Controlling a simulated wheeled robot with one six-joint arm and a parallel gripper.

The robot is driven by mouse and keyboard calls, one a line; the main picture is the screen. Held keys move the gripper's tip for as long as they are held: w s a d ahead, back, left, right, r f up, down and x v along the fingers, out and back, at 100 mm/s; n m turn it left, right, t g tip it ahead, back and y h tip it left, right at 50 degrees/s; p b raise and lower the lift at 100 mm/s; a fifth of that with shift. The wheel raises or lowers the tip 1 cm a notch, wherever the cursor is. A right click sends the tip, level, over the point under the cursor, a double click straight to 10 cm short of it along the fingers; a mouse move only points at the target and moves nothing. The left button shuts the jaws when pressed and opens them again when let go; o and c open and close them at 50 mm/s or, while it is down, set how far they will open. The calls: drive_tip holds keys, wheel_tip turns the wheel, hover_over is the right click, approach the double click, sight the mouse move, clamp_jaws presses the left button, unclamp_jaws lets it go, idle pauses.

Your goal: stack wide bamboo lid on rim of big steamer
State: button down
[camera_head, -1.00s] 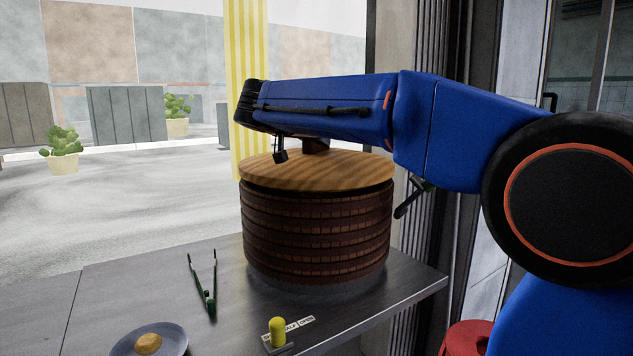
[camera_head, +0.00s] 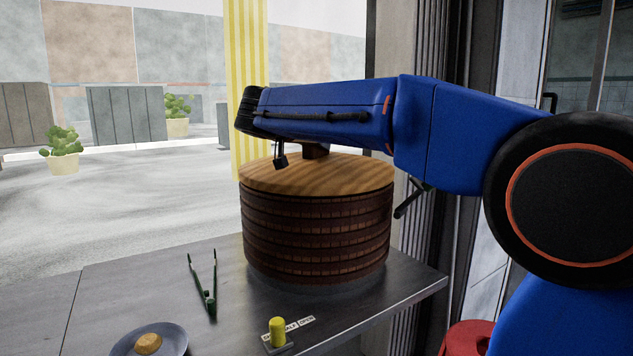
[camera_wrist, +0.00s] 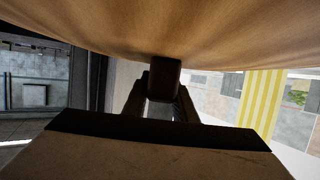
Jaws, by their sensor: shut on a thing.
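The wide bamboo lid (camera_head: 345,178) is a pale, round wooden disc. It lies level over the top of the big steamer (camera_head: 318,235), a dark brown banded round tower on the counter. No clear gap shows between lid and rim from this side; the far side is hidden. The lid's dark knob (camera_head: 316,152) shows just under my arm. In the wrist view, my gripper (camera_wrist: 162,96) is shut on this knob (camera_wrist: 164,75), and the lid's surface (camera_wrist: 170,35) fills the top. My arm hides most of the gripper in the head view.
The grey counter (camera_head: 225,265) holds green tongs (camera_head: 210,295), a plate (camera_head: 176,345) with a bun (camera_head: 148,343), and a yellow knob-like piece (camera_head: 277,332) by a small label. A dark door frame stands close at right. A red round thing (camera_head: 465,338) is low right.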

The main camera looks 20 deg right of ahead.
drive_tip(key=shift+f, duration=0.2)
drive_tip(key=c, duration=1.4)
unclamp_jaws()
drive_tip(key=shift+o, duration=0.2)
drive_tip(key=shift+f, duration=0.1)
drive_tip(key=v, duration=1.7)
drive_tip(key=shift+s+a, duration=0.1)
drive_tip(key=shift+a, duration=0.05)
